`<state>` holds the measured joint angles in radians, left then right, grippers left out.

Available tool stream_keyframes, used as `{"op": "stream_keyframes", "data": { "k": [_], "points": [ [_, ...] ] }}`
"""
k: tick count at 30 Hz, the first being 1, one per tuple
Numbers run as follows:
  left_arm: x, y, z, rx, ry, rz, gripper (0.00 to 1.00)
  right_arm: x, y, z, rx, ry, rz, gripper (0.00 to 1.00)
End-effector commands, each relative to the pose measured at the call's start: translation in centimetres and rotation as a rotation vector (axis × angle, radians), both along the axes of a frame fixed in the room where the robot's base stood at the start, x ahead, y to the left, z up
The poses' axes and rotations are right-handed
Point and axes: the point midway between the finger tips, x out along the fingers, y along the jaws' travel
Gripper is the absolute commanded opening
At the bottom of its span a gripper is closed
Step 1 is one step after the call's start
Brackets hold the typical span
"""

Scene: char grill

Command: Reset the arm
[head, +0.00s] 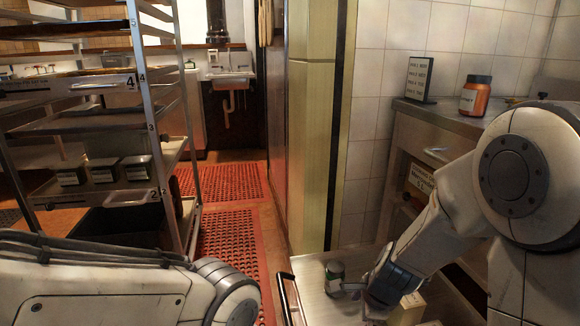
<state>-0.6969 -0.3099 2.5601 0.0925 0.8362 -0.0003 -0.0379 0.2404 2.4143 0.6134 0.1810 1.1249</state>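My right arm (435,235) comes in from the right, bent down over a light metal surface (312,268) at the bottom. Its gripper (354,289) points left, low over that surface.
A wheeled metal rack (150,95) with shelves and small boxes stands at left. A counter (440,118) at right holds an orange jar (475,96) and a black sign (417,79). Red floor mats (228,245) lie in the aisle. A pale box (408,308) sits beneath my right wrist.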

Motion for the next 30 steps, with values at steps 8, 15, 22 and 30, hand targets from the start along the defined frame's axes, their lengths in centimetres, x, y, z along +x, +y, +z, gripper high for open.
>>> {"op": "stream_keyframes", "data": {
  "k": [8, 15, 22, 30],
  "points": [
    [0.0, 0.0, 0.0, 0.000, 0.000, 0.000, 0.50, -4.3, -1.6, 1.8, -0.319, -0.037, 0.892, 1.00],
    [0.0, 0.0, 0.0, 0.000, 0.000, 0.000, 0.50, -6.8, -3.0, 2.5, -0.490, -0.030, 1.395, 1.00],
    [0.0, 0.0, 0.6, 0.000, 0.000, 0.000, 0.50, -8.8, -0.9, 4.2, -0.543, -0.037, 1.702, 1.00],
    [0.0, 0.0, 1.5, 0.000, 0.000, 0.000, 0.50, -12.7, 4.7, 7.1, -0.492, -0.060, 1.916, 1.00]
  ]
}}
